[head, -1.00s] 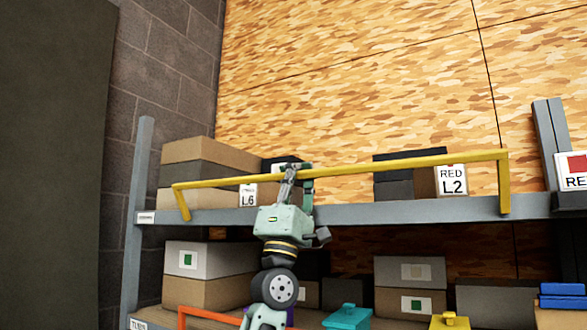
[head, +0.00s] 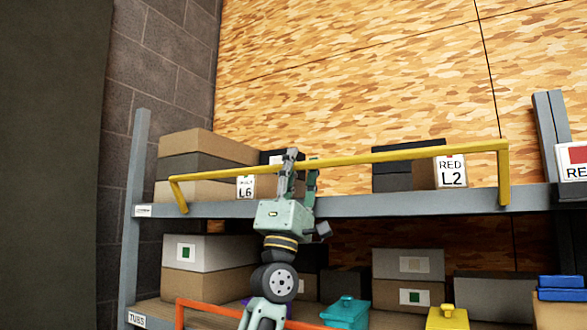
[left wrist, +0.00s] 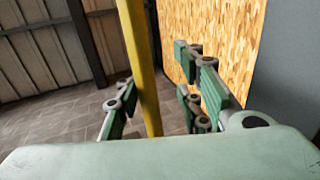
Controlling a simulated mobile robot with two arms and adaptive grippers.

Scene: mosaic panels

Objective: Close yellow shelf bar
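The yellow shelf bar (head: 400,155) runs along the front of the upper shelf, raised above the grey shelf beam (head: 400,203) on a short leg at each end. My left gripper (head: 299,165) is at the bar, left of its middle. Its fingers stand apart, one on each side, and reach up to the bar. In the left wrist view the bar (left wrist: 139,65) passes between the spread fingers of the left gripper (left wrist: 160,95), with gaps visible beside it. My right gripper is not in view.
Cardboard boxes (head: 205,160) and a box labelled RED L2 (head: 438,173) stand on the upper shelf behind the bar. An orange bar (head: 210,309), a teal tub (head: 347,311) and a yellow tub (head: 447,318) are at the lower shelf. A grey upright (head: 553,140) stands at right.

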